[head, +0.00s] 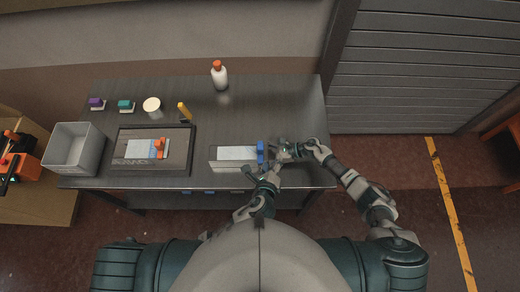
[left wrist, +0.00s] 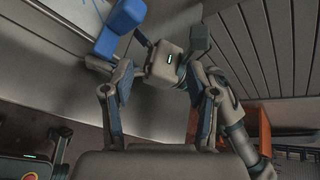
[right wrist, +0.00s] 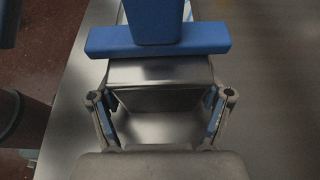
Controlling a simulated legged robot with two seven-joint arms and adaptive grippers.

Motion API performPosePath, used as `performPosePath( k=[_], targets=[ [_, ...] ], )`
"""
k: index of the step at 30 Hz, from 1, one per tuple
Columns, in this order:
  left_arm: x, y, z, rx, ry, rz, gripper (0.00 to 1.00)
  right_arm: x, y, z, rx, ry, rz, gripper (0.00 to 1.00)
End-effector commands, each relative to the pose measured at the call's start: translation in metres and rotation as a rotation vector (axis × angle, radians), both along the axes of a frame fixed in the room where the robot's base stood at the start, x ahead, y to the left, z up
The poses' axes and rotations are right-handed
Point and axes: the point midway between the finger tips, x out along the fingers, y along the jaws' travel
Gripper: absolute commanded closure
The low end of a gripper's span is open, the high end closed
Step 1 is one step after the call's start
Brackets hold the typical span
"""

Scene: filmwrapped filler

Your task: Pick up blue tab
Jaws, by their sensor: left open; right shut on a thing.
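A blue tab (head: 262,152) stands upright at the right end of a pale box (head: 234,155) near the table's front edge. It also shows in the left wrist view (left wrist: 116,38) and the right wrist view (right wrist: 160,38). My right gripper (head: 280,151) is just right of the tab. In the right wrist view its fingers are shut on a grey metallic piece (right wrist: 160,75) directly below the tab; whether the two are joined is unclear. My left gripper (head: 268,177) is open, in front of and below the tab, close to my right gripper.
The table (head: 290,100) holds a white bottle with an orange cap (head: 219,75), a framed tray (head: 187,165), a grey bin (head: 75,150), a yellow-topped item (head: 185,112), a round cup (head: 152,104) and small purple and teal blocks. The back right of the table is clear.

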Motion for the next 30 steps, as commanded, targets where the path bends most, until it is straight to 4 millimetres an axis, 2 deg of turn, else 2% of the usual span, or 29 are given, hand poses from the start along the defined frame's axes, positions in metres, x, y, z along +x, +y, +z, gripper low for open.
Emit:
performPosePath(
  k=[1,6,12,16,19,25,30],
  targets=[
    [-0.002,0.01,-0.013,0.104,-0.046,0.016,0.42,0.001,0.0,0.0,0.0,0.0,-0.001,0.82],
    [-0.012,0.034,-0.031,0.448,-0.246,0.038,0.42,0.0,0.001,0.0,0.0,0.0,-0.001,0.82],
    [-0.031,0.038,-0.035,0.72,-0.428,0.016,0.42,0.0,0.001,0.0,0.001,0.0,-0.001,0.82],
    [-0.038,0.036,-0.034,0.801,-0.488,0.004,0.42,0.0,0.0,0.0,0.001,0.001,0.0,0.82],
    [-0.03,0.035,-0.033,0.822,-0.508,0.003,0.42,0.0,0.0,0.0,0.001,0.001,0.0,0.82],
    [0.007,0.036,-0.033,0.824,-0.51,0.003,0.42,0.0,0.0,0.0,0.001,0.001,0.0,0.82],
    [0.025,0.036,-0.034,0.822,-0.508,0.002,0.42,0.0,0.0,0.0,0.001,0.001,-0.001,0.82]
  ],
)
